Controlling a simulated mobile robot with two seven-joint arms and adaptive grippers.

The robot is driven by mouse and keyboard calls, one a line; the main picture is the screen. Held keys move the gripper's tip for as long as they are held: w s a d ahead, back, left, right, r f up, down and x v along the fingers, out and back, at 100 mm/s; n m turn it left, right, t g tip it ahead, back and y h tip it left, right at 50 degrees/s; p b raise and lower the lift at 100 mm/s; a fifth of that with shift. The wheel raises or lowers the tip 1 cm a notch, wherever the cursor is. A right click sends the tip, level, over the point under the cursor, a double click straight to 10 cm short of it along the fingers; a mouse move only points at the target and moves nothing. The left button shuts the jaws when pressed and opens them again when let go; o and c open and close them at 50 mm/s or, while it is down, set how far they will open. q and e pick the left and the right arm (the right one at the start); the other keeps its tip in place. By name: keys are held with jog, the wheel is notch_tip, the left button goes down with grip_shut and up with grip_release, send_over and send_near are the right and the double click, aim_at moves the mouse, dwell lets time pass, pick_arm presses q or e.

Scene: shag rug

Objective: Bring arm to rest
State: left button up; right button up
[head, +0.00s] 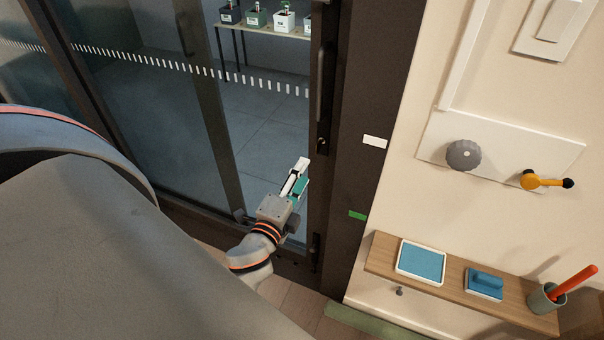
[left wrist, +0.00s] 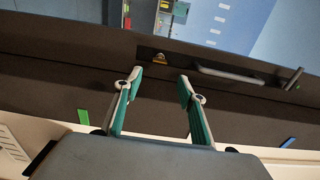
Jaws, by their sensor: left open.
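My left gripper (head: 298,177) is in the middle of the head view, in front of the glass door and beside its dark frame. Its fingers point up and to the right in that view. In the left wrist view the same gripper (left wrist: 158,78) shows two fingers with green pads set well apart. Nothing is between them. My left arm fills the lower left of the head view. My right gripper shows in neither view.
A dark door frame (head: 357,130) with a handle stands close to the left gripper. On the right wall are a grey knob (head: 464,155) and an orange lever (head: 541,181). Below, a wooden shelf (head: 450,292) holds a blue-topped tray (head: 422,262), a blue block and a cup (head: 545,299).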

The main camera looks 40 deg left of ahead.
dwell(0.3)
pick_arm(q)
jog(key=s+d+f+n+g+h, duration=0.3)
jog(key=s+d+f+n, duration=0.2)
jog(key=f, duration=0.6)
jog(key=s+d+f+n+g+h, duration=0.3)
jog(key=s+d+f+n, duration=0.3)
jog(key=s+d+f, duration=0.3)
jog(key=shift+d+f+g+h, duration=0.15)
jog(key=shift+f+g+h, duration=0.25)
jog(key=shift+f, duration=0.45)
